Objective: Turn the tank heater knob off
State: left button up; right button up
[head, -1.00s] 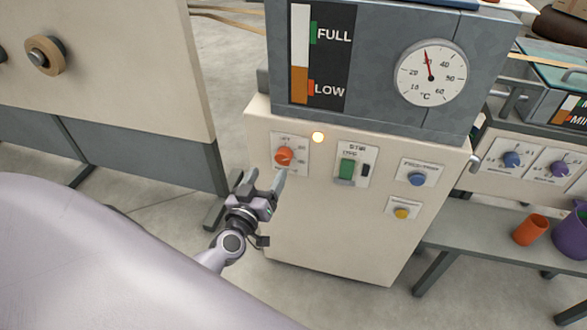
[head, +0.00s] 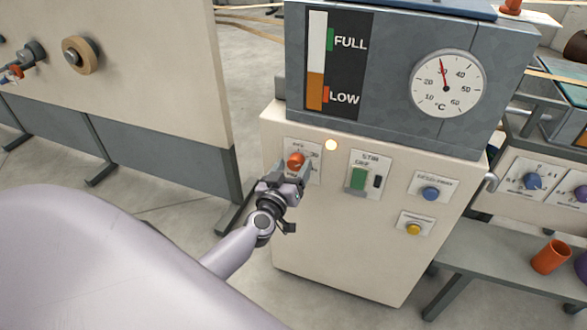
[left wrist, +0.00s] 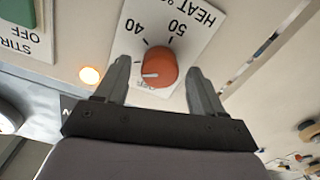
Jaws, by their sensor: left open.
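The tank heater knob is a round orange knob (head: 296,159) on a white plate at the upper left of the cream cabinet front. In the left wrist view the knob (left wrist: 160,66) shows upside down, under the marks 40 and 50 and part of the word HEAT. Its white pointer line points to the left of that picture, close to a small partly hidden label. My left gripper (head: 293,172) is open at the knob, with one finger on each side. In the left wrist view gaps show between both fingers and the knob. My right gripper is not in view.
A lit amber lamp (head: 331,145) sits beside the knob plate. A green stir switch (head: 359,178), a blue knob (head: 430,194) and a yellow button (head: 413,229) are to the right. The dial thermometer (head: 447,83) above reads about 30.

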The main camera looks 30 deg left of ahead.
pick_arm(q)
jog(key=shift+w+a, duration=0.1)
jog(key=shift+w, duration=0.4)
jog(key=c, duration=1.1)
jog(key=shift+o, duration=0.2)
jog(key=n, duration=0.5)
jog(key=shift+n, duration=0.4)
jog(key=n, duration=0.6)
